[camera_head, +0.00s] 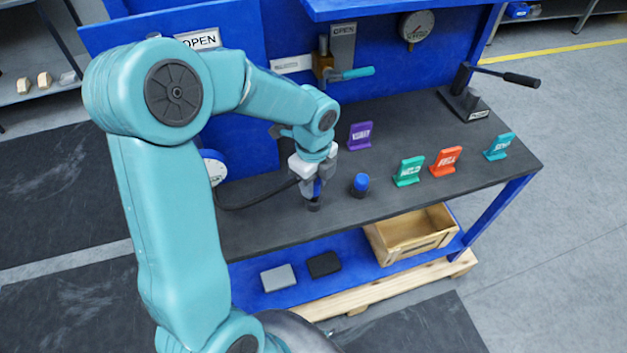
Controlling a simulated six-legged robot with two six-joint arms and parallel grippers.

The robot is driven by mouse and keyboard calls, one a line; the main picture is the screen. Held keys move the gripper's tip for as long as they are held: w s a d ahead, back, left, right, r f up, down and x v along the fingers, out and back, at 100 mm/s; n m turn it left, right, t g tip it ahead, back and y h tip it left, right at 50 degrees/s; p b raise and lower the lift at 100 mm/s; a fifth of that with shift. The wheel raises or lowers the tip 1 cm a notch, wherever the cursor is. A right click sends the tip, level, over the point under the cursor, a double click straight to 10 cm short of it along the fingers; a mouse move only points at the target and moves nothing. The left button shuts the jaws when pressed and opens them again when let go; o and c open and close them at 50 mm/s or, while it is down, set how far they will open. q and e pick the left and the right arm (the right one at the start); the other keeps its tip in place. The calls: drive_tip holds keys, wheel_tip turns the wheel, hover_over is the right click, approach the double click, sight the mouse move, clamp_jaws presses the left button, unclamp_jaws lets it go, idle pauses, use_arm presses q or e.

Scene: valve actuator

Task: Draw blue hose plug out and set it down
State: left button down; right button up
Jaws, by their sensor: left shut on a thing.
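My left gripper (316,185) points down over the dark bench top, left of its middle. It is shut on the blue hose plug (317,188), of which a small blue part shows between the fingers. A black hose (245,206) runs from the plug toward the left. A short black piece (313,205) is directly below the plug at the bench; I cannot tell whether it is part of the plug or a separate socket. My right gripper is not in view.
A blue-capped dark cylinder (361,183) stands close right of the gripper. Purple (360,135), green (408,171), orange (445,161) and teal (498,146) sign stands are on the bench (440,205). A lever (508,78) stands at the back right. A wooden crate (412,249) sits below.

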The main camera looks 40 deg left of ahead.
use_arm(q)
drive_tip(key=shift+f+b, duration=1)
drive_tip(key=shift+f, duration=0.45)
drive_tip(key=c, duration=0.7)
unclamp_jaws()
drive_tip(key=shift+r, duration=0.1)
wheel_tip(320, 180, up, 16)
drive_tip(key=p, duration=0.1)
drive_tip(key=shift+r, duration=0.15)
drive_tip(key=shift+s, duration=0.15)
